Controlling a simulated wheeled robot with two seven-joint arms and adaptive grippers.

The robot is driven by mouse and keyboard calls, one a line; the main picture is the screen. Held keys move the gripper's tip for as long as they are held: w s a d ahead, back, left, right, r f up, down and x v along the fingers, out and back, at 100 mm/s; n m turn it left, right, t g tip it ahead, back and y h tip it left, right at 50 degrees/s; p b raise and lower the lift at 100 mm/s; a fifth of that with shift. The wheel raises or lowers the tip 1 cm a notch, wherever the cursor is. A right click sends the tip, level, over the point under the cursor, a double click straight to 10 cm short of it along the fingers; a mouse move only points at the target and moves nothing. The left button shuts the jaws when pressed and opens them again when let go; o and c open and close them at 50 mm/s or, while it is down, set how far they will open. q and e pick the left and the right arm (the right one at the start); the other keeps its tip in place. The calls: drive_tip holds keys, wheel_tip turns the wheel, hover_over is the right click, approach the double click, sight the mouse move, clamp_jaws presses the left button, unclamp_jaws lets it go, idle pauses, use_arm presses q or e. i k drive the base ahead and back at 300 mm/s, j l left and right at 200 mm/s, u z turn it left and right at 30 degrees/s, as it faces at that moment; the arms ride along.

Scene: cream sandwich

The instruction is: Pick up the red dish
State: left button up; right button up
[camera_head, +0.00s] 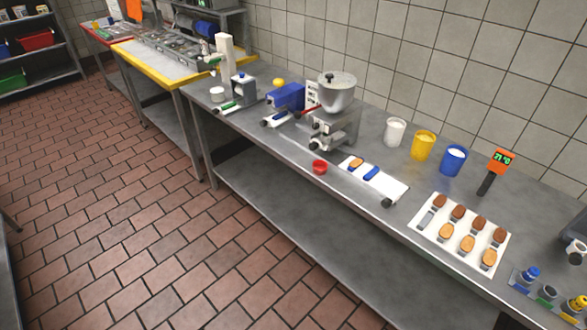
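The red dish (319,168) is a small round red cup. It sits near the front edge of the long steel counter (262,142), in front of the steel mixing machine (337,118) and just left of a white board (392,178). Nothing covers the dish, and no gripper is near it. Neither of my grippers shows in the head view.
The white board holds a blue item and a tan biscuit. White (395,131), yellow (423,145) and blue (453,159) tubs stand behind it. A white sheet (494,238) with several biscuits lies right. The tiled floor (130,220) in front looks clear.

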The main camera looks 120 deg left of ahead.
sight(320, 167)
drive_tip(key=u, duration=3.85)
drive_tip(key=i+u, duration=0.15)
drive_tip(key=i, duration=0.25)
